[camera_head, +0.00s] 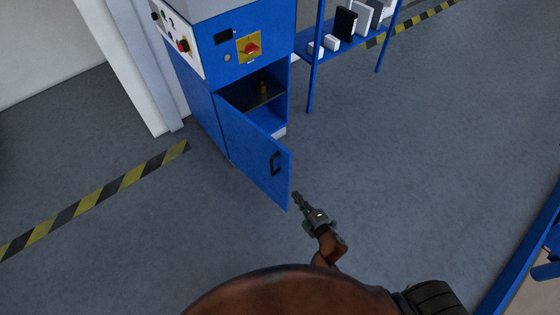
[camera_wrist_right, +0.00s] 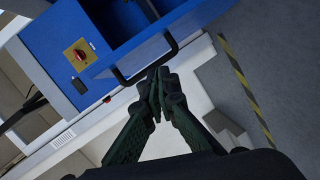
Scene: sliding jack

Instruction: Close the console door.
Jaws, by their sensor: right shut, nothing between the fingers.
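The blue console (camera_head: 228,62) stands at the upper middle of the head view. Its door (camera_head: 250,150) stands open, swung out towards me, with the compartment behind it partly visible. A black handle (camera_head: 275,163) is on the door near its free edge; it also shows in the right wrist view (camera_wrist_right: 169,47). My right gripper (camera_head: 297,198) is shut and empty, just right of the door's free edge. In the right wrist view its closed fingertips (camera_wrist_right: 158,73) appear close to the handle; contact cannot be told. My left gripper is not in view.
A dark shelf (camera_head: 262,94) with a small brass-coloured part is inside the compartment. A blue rack (camera_head: 340,47) with boxes stands right of the console. A white post (camera_head: 150,75) is on its left. Grey floor (camera_head: 410,150) to the right is clear.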

